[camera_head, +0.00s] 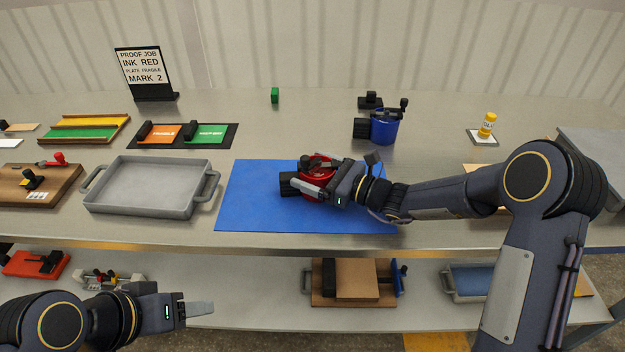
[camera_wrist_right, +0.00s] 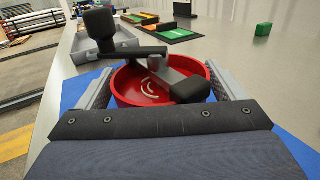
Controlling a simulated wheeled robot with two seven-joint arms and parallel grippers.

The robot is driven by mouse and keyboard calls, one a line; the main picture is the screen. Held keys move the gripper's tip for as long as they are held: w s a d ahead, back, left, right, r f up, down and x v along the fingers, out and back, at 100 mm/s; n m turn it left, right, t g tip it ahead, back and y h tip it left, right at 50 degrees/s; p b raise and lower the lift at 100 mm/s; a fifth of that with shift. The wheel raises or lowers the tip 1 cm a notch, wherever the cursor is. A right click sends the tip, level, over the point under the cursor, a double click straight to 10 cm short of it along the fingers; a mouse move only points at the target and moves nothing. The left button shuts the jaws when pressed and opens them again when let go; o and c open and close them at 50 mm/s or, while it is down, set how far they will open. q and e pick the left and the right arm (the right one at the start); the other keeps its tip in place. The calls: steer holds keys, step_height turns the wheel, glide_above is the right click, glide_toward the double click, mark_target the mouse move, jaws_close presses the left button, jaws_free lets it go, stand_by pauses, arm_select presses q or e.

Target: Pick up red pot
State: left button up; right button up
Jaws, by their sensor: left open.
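The red pot (camera_head: 322,164) is on the blue mat (camera_head: 250,195) on the table; black parts and an arm lie across its open top, and a white mark shows inside it in the right wrist view (camera_wrist_right: 130,85). My right gripper (camera_head: 312,186) is at the pot, with one finger on each side of it. Both fingers lie close along its wall; I cannot tell whether they press on it. The gripper hides part of the pot in the head view. My left gripper (camera_head: 205,309) is open and empty, low at the front left, away from the pot.
A grey tray (camera_head: 150,211) stands left of the mat. A blue pot (camera_head: 384,128) with black parts stands behind it to the right. A green block (camera_head: 275,95) and a sign (camera_head: 143,65) are at the back. The lower shelf holds a wooden board (camera_head: 325,297).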

mark_target(315, 159)
steer(key=shift+r, duration=0.1)
steer(key=c, duration=1.1)
steer(key=shift+r, duration=0.5)
step_height(315, 159, up, 2)
steer(key=shift+r, duration=0.15)
steer(key=s+r, duration=0.3)
steer(key=s, duration=0.1)
steer(key=s+r, duration=0.3)
steer(key=s, duration=0.2)
steer(key=s+r, duration=0.3)
steer(key=s, duration=0.2)
steer(key=shift+r+b, duration=0.35)
